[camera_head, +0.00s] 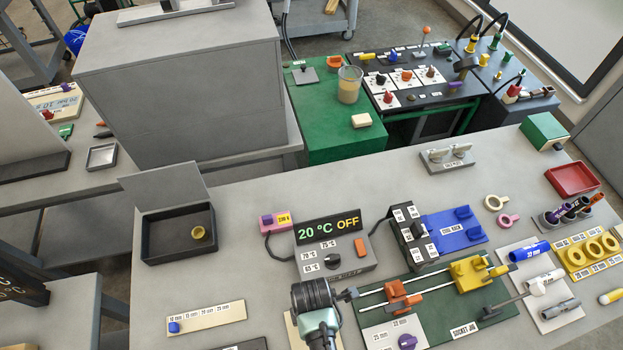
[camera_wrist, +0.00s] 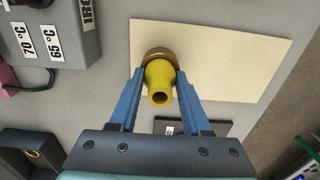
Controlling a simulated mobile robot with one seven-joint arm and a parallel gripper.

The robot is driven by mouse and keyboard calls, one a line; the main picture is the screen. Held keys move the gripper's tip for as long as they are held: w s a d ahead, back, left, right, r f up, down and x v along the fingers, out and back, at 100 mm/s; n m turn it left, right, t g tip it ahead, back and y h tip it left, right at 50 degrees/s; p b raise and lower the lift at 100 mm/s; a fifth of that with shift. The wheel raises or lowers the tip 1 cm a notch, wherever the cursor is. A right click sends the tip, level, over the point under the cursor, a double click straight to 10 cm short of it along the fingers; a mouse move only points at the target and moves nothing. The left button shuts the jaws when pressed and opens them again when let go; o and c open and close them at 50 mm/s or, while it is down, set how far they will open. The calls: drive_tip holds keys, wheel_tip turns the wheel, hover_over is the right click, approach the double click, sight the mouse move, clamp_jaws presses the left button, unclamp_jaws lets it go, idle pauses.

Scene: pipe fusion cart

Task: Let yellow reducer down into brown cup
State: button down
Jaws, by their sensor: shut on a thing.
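In the wrist view, my gripper (camera_wrist: 159,74) has its two blue fingers closed on the yellow reducer (camera_wrist: 159,86), one on each side. The reducer's narrow, open end faces the camera. The brown cup (camera_wrist: 155,53) shows as a brown rim just past the reducer's far end, over a cream board (camera_wrist: 225,55). The reducer hides most of the cup. Whether the reducer is inside the cup or still above it cannot be told. In the head view, my arm hides the fingers, reducer and cup.
The heater control box (camera_head: 335,246) stands close behind the arm. A green board with the socket jig (camera_head: 465,322) lies to the right. A black tray (camera_head: 150,252) at the left holds a yellow piece (camera_head: 198,232). The tabletop between tray and size strip (camera_head: 207,318) is clear.

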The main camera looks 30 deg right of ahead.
drive_tip(key=shift+c, duration=1.4)
unclamp_jaws()
wheel_tip(320, 180, up, 13)
drive_tip(key=b, duration=0.1)
